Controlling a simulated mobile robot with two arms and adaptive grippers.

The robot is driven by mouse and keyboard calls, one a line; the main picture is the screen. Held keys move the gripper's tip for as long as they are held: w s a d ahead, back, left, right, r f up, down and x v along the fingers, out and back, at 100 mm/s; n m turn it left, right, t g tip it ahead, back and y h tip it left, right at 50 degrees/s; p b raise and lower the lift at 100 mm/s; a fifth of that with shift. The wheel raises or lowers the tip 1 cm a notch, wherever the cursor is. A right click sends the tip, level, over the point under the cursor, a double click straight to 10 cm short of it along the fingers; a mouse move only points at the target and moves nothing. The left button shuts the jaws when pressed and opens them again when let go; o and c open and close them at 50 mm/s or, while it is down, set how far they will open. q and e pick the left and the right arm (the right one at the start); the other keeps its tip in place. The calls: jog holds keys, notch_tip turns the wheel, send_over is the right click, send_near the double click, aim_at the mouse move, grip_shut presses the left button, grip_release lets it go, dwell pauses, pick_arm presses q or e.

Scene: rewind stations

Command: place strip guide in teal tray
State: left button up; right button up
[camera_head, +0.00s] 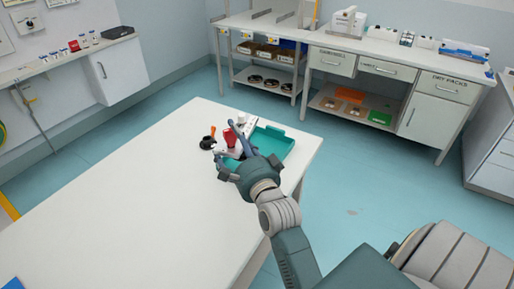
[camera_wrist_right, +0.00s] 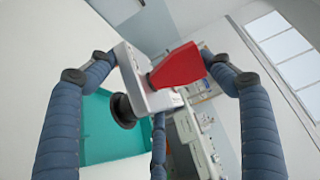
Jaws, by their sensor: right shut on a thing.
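The teal tray (camera_head: 281,151) lies near the far right corner of the white table, and its teal surface shows at the left in the right wrist view (camera_wrist_right: 97,128). My right gripper (camera_head: 231,150) is at the tray's left side, and its fingers are closed around a white and red piece. I take this piece to be the strip guide (camera_wrist_right: 180,68); its red part also shows in the head view (camera_head: 229,138). A black round part (camera_wrist_right: 122,110) shows beside it. The fingers hide part of it, and I cannot tell its height over the table. My left gripper is not in view.
A small black round item (camera_head: 207,143) and an orange item (camera_head: 212,131) show just left of the gripper. The white table (camera_head: 130,200) is otherwise largely clear. A workbench (camera_head: 370,52) with drawers and shelves stands behind, across open floor.

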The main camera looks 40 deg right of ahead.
aim_at(250, 118)
jog(key=w+d+r+m+h, duration=0.1)
jog(key=w+d+r, duration=0.1)
jog(key=d, duration=0.1)
jog(key=w+d+r+m+g+h, duration=0.1)
jog(key=w+d+r, duration=0.2)
jog(key=d, duration=0.1)
jog(key=w+d+r+h, duration=0.2)
jog(key=w+d, duration=0.1)
jog(key=d, duration=0.1)
jog(key=shift+r+m, duration=0.25)
jog(key=shift+m, duration=0.15)
jog(key=f, duration=0.4)
jog(key=shift+w+d, duration=0.1)
jog(key=shift+d, duration=0.1)
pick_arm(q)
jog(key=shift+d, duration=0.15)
pick_arm(e)
notch_tip(250, 118, down, 16)
jog(key=shift+r, duration=0.25)
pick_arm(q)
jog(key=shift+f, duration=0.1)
pick_arm(e)
jog(key=shift+f, duration=0.1)
jog(key=o, duration=1.5)
jog(key=shift+f, duration=0.15)
jog(key=shift+c, duration=0.2)
